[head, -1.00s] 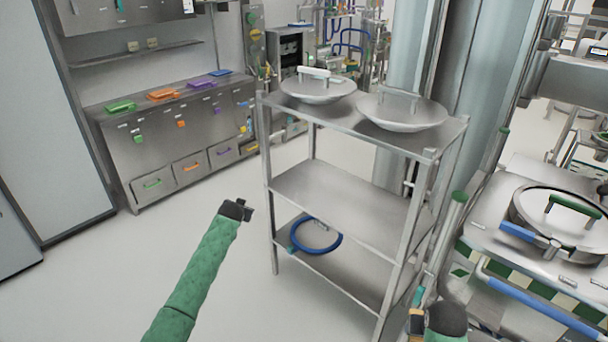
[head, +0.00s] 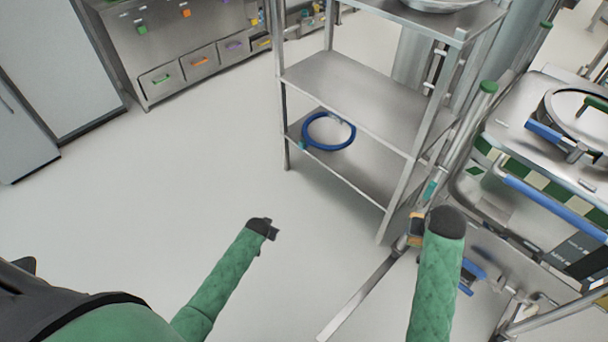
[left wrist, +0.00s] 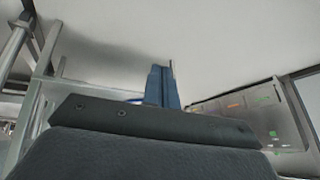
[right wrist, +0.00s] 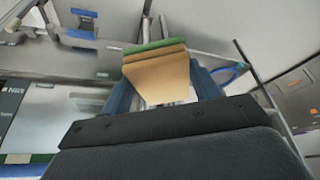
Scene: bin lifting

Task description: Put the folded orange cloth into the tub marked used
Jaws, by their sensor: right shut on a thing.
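My right gripper (right wrist: 160,85) is shut on a tan block with a green layer (right wrist: 157,78), held between its blue fingers. In the head view this block is a small tan patch (head: 416,229) beside the dark wrist, in front of the shelf rack. I cannot tell whether it is the folded orange cloth. My left gripper (head: 271,229) is over open floor, left of the rack. In the left wrist view its blue fingers (left wrist: 163,86) are together with nothing visible between them. No tub marked used can be made out.
A metal shelf rack (head: 350,88) stands ahead; a blue ring (head: 328,146) lies on its bottom shelf. A cart with blue handles (head: 550,205) stands close on the right. A drawer cabinet (head: 150,50) is at the back left. The floor (head: 150,200) on the left is clear.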

